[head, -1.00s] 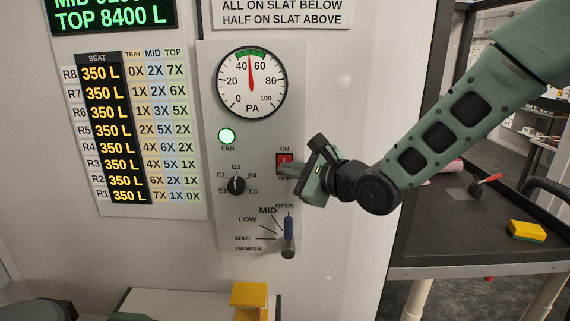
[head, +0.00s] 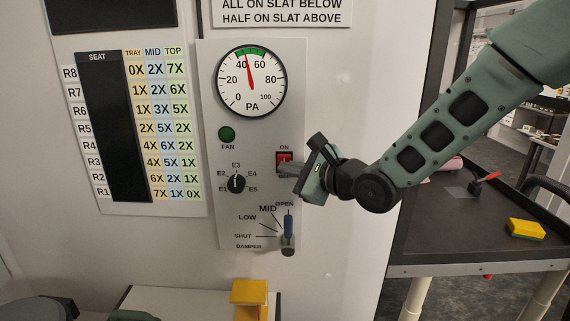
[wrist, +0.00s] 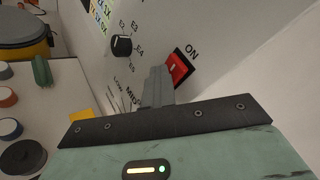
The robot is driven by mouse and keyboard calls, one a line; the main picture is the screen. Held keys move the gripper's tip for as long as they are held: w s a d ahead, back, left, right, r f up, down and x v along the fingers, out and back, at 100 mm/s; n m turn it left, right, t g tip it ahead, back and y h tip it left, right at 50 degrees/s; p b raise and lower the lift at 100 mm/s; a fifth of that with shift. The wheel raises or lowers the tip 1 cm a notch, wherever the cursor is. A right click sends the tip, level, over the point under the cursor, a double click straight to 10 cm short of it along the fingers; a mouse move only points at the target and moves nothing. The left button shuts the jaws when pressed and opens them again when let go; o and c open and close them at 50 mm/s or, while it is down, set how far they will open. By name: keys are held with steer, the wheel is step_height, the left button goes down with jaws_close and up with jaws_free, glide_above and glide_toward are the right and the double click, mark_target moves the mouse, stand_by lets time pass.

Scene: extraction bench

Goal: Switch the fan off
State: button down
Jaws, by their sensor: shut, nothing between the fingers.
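The red rocker switch (head: 284,157), marked ON above and OFF below, sits on the grey control panel (head: 262,215). It also shows in the wrist view (wrist: 179,68). My gripper (head: 281,168) is shut and empty, its fingertips at the lower part of the switch; I cannot tell whether they still touch it. The fan lamp (head: 227,134) is dark green and unlit. The gauge (head: 251,82) needle stands a little above 40. The seat display (head: 114,127) is blank.
Below the switch are a black selector knob (head: 236,184) and a blue-handled damper lever (head: 288,228) near OPEN. A yellow block (head: 249,292) stands below the panel. A dark cart (head: 470,225) with a yellow sponge (head: 526,230) is at right.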

steer(key=shift+w+r, duration=0.1)
steer(key=shift+r, duration=0.25)
steer(key=shift+s, duration=0.3)
steer(key=shift+s, duration=0.1)
steer(key=s, duration=0.3)
steer(key=s+p, duration=0.1)
steer(key=s, duration=0.1)
steer(key=shift+a+r, duration=0.1)
steer(key=shift+r, duration=0.2)
